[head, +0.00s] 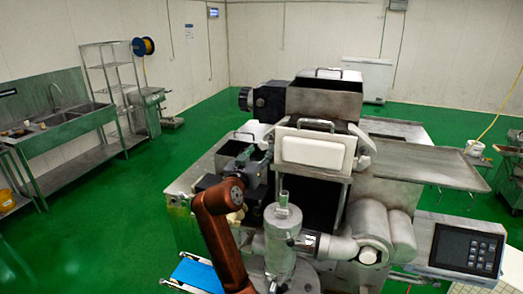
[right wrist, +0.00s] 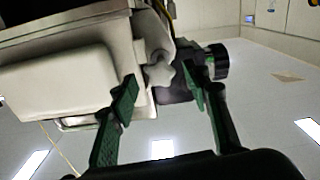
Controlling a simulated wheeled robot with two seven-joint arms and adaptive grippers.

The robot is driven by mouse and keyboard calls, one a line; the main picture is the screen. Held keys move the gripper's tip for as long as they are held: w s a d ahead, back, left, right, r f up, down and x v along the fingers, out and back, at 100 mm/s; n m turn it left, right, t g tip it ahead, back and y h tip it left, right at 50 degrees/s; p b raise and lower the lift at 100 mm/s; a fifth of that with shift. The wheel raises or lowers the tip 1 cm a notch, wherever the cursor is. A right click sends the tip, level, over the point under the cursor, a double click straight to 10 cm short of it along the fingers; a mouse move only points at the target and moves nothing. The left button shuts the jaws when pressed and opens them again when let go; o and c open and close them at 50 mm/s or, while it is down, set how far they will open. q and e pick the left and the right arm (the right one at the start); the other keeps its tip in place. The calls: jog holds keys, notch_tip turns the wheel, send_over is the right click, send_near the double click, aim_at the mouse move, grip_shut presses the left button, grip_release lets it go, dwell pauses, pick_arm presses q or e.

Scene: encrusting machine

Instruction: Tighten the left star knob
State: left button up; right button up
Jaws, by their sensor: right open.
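The left star knob (right wrist: 160,71) is a pale, lobed knob beside the white cover (right wrist: 75,75) in the right wrist view. My right gripper (right wrist: 160,76) is open, with one green-padded finger on each side of the knob. Gaps show between the pads and the knob, though the depth is hard to judge. In the head view my right gripper (head: 256,155) is at the left of the white hopper cover (head: 314,149), and I cannot make out the left knob clearly there. My left gripper is not in view.
A matching pale star knob (head: 363,150) is at the cover's right side. A black round knob (head: 245,99) sticks out at the machine's upper left. A grey cylinder (head: 283,235) stands in front, below the gripper. A metal tray (head: 435,167) extends right. Green floor is clear at left.

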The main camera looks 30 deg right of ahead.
jog(key=v, duration=1)
jog(key=shift+s+a, duration=0.2)
